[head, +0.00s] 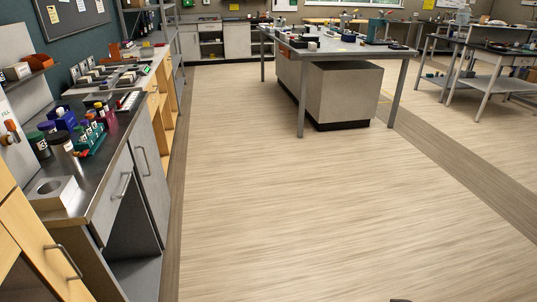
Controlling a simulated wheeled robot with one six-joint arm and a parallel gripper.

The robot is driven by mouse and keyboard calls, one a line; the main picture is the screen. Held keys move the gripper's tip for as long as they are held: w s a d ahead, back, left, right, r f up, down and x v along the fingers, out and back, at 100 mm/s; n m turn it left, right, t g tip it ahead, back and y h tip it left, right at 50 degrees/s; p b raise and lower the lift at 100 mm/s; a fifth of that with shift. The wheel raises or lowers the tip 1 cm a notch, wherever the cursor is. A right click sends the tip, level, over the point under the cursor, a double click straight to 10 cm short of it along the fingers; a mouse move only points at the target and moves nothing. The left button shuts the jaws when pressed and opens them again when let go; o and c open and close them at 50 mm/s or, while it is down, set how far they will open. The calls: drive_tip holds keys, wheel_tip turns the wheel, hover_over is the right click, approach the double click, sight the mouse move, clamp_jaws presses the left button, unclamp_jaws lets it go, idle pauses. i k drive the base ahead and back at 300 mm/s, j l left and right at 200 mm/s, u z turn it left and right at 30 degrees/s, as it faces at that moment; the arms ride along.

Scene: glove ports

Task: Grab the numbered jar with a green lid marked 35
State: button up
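Several small jars stand on the dark counter at the left in the head view. One jar with a green lid (39,147) stands near the back wall, with a small white label on its side. A second green lid (46,126) shows just behind it. A taller jar with a dark lid (62,150) stands to the right and also has a white label. The numbers are too small to read surely, so I cannot tell which jar is 35.
A grey block with a round hole (55,193) sits at the near counter end. A green rack of small bottles (92,138) and blue boxes (62,119) stand beside the jars. Open floor (270,190) lies right of the counter. A grey table (345,48) stands farther back.

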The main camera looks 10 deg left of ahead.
sight(38, 143)
drive_tip(key=u, duration=1.85)
